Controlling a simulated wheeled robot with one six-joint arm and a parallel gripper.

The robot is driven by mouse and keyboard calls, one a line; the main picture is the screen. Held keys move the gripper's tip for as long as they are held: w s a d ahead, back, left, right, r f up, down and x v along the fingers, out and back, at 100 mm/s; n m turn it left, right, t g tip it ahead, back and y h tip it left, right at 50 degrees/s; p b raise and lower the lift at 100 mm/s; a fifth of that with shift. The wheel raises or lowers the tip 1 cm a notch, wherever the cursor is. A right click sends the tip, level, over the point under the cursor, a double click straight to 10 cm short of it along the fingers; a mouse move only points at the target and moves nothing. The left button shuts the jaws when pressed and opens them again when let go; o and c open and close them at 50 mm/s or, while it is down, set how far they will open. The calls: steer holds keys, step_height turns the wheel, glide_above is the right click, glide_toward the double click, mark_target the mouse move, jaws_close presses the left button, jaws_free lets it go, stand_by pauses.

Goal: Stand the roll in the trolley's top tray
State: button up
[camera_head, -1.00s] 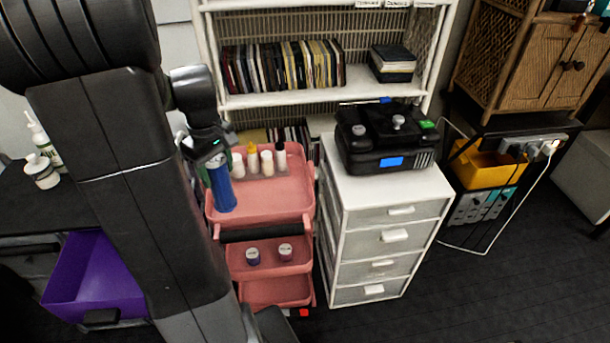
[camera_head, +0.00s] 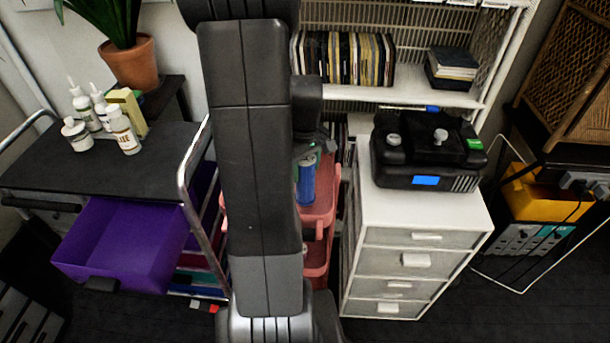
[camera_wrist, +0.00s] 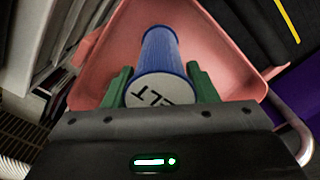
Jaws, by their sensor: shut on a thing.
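My gripper (camera_head: 309,156) is shut on a blue roll (camera_head: 306,184) and holds it upright. In the wrist view the green fingers (camera_wrist: 160,78) sit on both sides of the roll (camera_wrist: 158,50), near its pale end with dark letters, partly readable as "ELT". The pink trolley's top tray (camera_head: 321,209) is below and around the roll; its pink floor and walls also show in the wrist view (camera_wrist: 222,50). I cannot tell whether the roll's lower end touches the tray. My arm hides the left part of the trolley.
A white drawer unit (camera_head: 413,215) with a black machine (camera_head: 428,150) stands right of the trolley. To the left is a black-topped cabinet (camera_head: 60,165) with bottles, an open purple drawer (camera_head: 125,245) and a chrome rail (camera_head: 186,170). A white shelf (camera_head: 410,95) is behind.

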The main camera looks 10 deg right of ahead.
steer(key=shift+f, duration=1.5)
steer(key=shift+f, duration=0.2)
steer(key=o, duration=1)
steer(key=shift+r, duration=0.1)
steer(key=shift+o, duration=0.2)
step_height(320, 180, up, 12)
steer(key=shift+r+p, duration=0.15)
steer(key=shift+p, duration=0.4)
